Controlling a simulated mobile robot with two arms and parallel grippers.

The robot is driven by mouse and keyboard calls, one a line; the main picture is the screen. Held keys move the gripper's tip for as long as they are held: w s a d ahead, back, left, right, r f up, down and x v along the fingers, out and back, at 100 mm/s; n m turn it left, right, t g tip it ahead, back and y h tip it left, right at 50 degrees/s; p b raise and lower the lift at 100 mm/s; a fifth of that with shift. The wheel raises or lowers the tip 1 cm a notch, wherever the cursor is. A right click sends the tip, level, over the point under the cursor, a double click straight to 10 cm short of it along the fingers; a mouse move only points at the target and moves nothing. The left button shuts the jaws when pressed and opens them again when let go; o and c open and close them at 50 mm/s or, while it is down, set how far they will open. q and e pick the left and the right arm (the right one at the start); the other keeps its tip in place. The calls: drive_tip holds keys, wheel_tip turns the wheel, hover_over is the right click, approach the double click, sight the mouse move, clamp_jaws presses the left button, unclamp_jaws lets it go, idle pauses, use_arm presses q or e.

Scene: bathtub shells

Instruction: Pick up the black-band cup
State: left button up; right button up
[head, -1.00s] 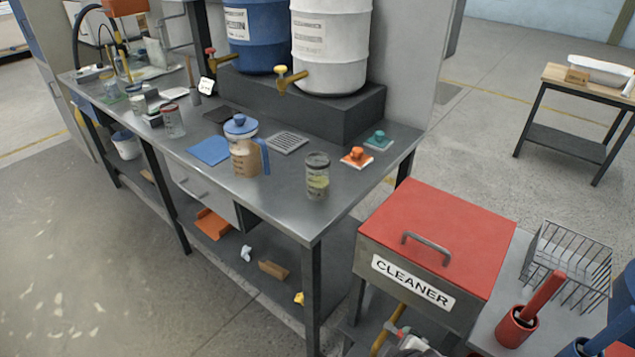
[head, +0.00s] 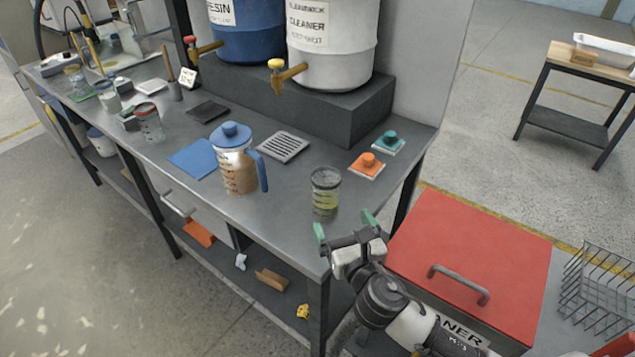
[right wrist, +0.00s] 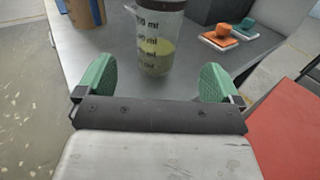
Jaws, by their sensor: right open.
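The black-band cup (head: 325,196) is a clear measuring cup with a dark rim band and yellow-green liquid. It stands upright near the right front corner of the steel bench (head: 290,222). My right gripper (head: 345,226) is open, its green fingertips just in front of the cup and pointing at it. In the right wrist view the cup (right wrist: 158,40) stands ahead, between the lines of the two green fingers (right wrist: 158,82), and appears beyond their tips. Its top is cut off there. My left gripper is not in view.
A blue-lidded pitcher (head: 236,165) stands left of the cup. Orange (head: 367,165) and teal (head: 388,143) knobbed pieces lie behind it to the right. A red-lidded cleaner bin (head: 470,245) is right of the bench. A red-band cup (head: 149,124) stands farther left.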

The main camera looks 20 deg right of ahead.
sight(331, 200)
drive_tip(key=w, duration=0.3)
drive_tip(key=shift+w+a+r, duration=0.1)
drive_tip(key=shift+w+r, duration=0.15)
drive_tip(key=shift+r, duration=0.1)
drive_tip(key=shift+w, duration=0.35)
drive_tip(key=w, duration=0.2)
drive_tip(key=w+p, duration=0.1)
drive_tip(key=w, duration=0.1)
drive_tip(key=shift+w+a+r, duration=0.2)
drive_tip(key=shift+w, duration=0.25)
drive_tip(key=shift+c, duration=1.6)
drive_tip(key=c, duration=0.7)
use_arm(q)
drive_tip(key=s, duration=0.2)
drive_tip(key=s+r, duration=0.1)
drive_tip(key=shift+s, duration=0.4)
use_arm(e)
drive_tip(key=shift+c, duration=0.3)
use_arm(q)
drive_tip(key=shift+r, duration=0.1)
use_arm(e)
drive_tip(key=shift+r, duration=0.1)
